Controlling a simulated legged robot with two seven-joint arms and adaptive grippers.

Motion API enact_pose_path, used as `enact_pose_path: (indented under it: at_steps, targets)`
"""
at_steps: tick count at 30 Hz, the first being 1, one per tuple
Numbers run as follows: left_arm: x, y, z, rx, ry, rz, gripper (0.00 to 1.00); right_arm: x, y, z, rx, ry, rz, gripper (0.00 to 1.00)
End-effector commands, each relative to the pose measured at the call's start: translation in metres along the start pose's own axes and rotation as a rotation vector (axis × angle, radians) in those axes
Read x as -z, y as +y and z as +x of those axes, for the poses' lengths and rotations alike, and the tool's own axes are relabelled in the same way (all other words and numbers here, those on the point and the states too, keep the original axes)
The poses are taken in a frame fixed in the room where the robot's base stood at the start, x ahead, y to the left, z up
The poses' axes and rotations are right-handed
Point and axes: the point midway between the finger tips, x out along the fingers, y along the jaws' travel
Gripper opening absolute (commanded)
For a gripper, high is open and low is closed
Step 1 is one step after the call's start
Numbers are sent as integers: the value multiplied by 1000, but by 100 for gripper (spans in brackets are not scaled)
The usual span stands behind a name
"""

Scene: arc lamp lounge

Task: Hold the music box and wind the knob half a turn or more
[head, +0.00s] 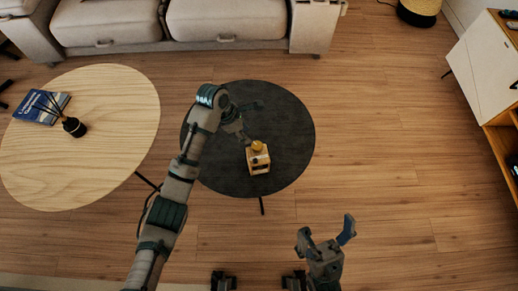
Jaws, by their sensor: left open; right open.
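The music box (259,166) is a small light wooden box on the round dark table (215,169), right of the table's middle. Its yellow-gold knob (258,147) is on top. My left gripper (250,122) is open over the table, just behind and slightly left of the box. One finger is close to the knob; I cannot tell whether it touches. My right gripper (327,232) is open and empty, in front of the table and to the right, well away from the box.
A round light wood table (95,160) stands at the left with a blue book (40,107) and a dark reed diffuser (74,126). A grey sofa (180,25) is behind. A white and wood cabinet (488,65) is at the right. The floor at right is clear.

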Motion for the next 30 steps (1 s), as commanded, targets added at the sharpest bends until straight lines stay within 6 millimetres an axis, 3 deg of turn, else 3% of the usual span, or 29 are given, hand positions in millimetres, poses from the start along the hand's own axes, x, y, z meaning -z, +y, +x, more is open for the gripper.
enact_pose_path:
  at_steps: [4,8,12,15,18,22,30]
  targets:
    - [0,0,-1,-2,-1,2,42,-69,-18,-5,48,-236,35,100]
    - [0,1,0,-1,-1,2,42,-150,-35,-27,78,-532,57,100]
    - [0,0,0,-1,-1,2,42,-228,-45,-69,68,-863,41,100]
    - [0,0,0,-2,-1,2,42,-269,-43,-101,32,-1066,4,100]
    - [0,0,0,-2,-1,2,42,-294,-37,-129,-14,-1220,-41,100]
    - [0,0,0,-2,-1,3,42,-311,-29,-152,-66,-1342,-87,100]
    - [0,0,0,-2,-1,3,42,-332,-21,-161,-97,-1402,-118,100]
